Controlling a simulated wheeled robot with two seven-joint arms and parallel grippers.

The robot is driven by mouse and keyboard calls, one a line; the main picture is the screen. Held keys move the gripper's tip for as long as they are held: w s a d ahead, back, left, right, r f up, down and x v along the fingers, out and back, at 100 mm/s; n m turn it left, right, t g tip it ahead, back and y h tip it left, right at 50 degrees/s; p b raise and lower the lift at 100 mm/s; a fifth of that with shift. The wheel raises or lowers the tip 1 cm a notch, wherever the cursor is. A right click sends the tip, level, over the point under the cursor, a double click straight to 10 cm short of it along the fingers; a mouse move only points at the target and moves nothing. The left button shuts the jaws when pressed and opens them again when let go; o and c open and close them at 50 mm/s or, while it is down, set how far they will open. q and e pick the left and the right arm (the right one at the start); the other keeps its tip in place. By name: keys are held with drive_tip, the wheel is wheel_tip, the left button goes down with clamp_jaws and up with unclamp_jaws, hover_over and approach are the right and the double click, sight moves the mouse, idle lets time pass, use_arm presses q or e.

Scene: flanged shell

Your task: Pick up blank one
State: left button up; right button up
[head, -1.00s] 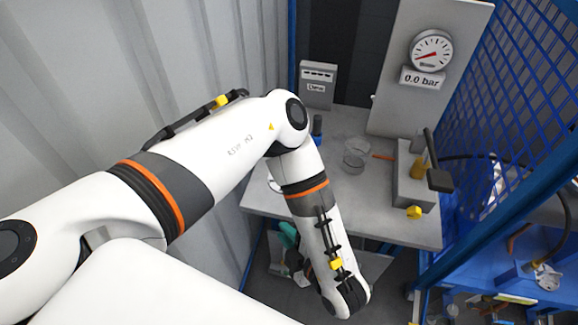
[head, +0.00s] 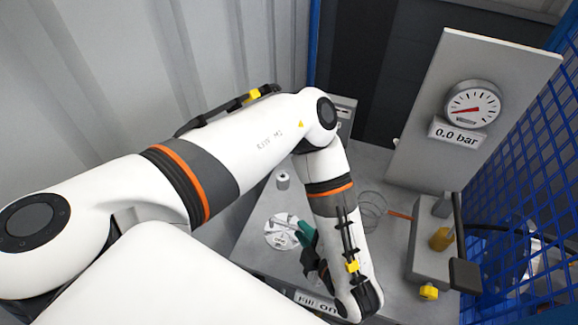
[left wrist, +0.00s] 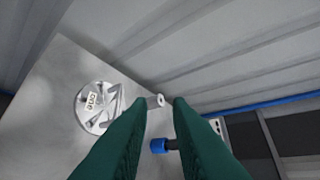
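A round pale disc with a small label that seems to read "one" (head: 281,232) lies on the grey table at its left side. It also shows in the left wrist view (left wrist: 97,108), left of my fingers, with several light streaks or spokes on it. My left gripper (head: 305,238) has teal fingers and is just right of the disc in the head view. In the left wrist view its fingertips (left wrist: 159,102) are apart with nothing held between them. Whether the fingers are above or level with the disc is unclear. My right gripper is not in view.
A small pale cylinder (head: 283,181) stands behind the disc. A blue-ended item (left wrist: 160,145) shows between the fingers in the left wrist view. A corrugated wall borders the left.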

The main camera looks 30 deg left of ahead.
use_arm(q)
drive_tip(key=f+b, duration=0.1)
drive_tip(key=b, duration=0.9)
approach(284, 225)
drive_tip(key=x, duration=0.5)
drive_tip(key=shift+a+f+p, duration=0.2)
drive_tip(key=shift+f+p, duration=0.05)
drive_tip(key=shift+p, duration=0.15)
drive_tip(key=p+x, duration=0.2)
drive_tip(key=x, duration=0.2)
drive_tip(key=shift+w+a, duration=0.25)
drive_tip(key=shift+a, duration=0.05)
drive_tip(key=shift+w+a+f, duration=0.15)
drive_tip(key=shift+a+f, duration=0.05)
drive_tip(key=shift+a, duration=0.05)
drive_tip(key=shift+d, duration=0.1)
clamp_jaws()
drive_tip(key=shift+r, duration=0.1)
